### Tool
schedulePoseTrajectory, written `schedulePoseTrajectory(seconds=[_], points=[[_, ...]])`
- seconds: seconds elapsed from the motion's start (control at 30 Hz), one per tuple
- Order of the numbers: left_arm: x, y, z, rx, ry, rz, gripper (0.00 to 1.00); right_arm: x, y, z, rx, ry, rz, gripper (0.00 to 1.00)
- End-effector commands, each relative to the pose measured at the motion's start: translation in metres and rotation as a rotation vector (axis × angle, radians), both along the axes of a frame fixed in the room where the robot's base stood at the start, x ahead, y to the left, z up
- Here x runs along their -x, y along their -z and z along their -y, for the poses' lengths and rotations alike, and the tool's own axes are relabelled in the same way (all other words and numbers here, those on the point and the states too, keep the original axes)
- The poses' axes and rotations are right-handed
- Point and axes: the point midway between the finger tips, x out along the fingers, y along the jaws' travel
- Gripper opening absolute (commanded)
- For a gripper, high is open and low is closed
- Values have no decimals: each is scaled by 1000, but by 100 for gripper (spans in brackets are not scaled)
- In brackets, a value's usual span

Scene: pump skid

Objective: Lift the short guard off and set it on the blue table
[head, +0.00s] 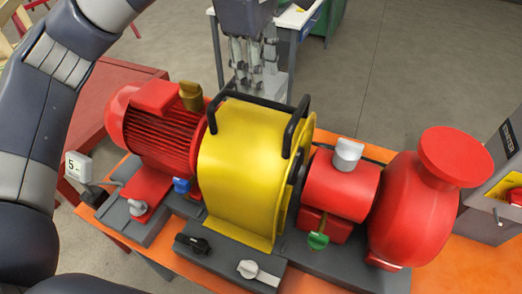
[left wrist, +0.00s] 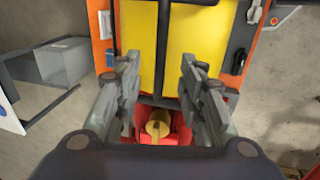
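The yellow guard (head: 238,165) sits over the middle of the pump skid, between the red motor and the red bearing housing. My left gripper (head: 255,82) points down just behind the far handle. In the left wrist view its two fingers (left wrist: 160,80) are apart, with the guard (left wrist: 202,40) below and a black handle bar (left wrist: 163,50) between them in the picture. I cannot tell whether they touch it. My right gripper is not in view. No clearly blue table shows.
The red motor (head: 165,135) and red pump (head: 415,205) flank the guard on the orange skid (head: 470,262). A white-topped table (head: 296,16) is behind, a red bench (head: 105,95) at left.

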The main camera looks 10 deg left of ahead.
Motion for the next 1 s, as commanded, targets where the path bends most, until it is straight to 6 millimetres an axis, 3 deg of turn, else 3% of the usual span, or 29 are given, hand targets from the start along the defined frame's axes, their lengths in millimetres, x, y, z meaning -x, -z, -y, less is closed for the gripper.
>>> schedulePoseTrajectory(seconds=[0.13, 0.3, 0.7, 0.97, 1.0], points=[[-4, 20, 1, -1, 0, -3, 36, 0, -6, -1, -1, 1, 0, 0], [-6, 30, 1, 1, -1, -1, 36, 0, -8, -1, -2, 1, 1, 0], [-15, 75, 2, -1, 0, -3, 36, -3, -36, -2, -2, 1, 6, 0], [-16, 80, 2, 0, 0, 1, 36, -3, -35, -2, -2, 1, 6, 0], [-16, 80, 2, 0, 0, 1, 32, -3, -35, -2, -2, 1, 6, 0]])
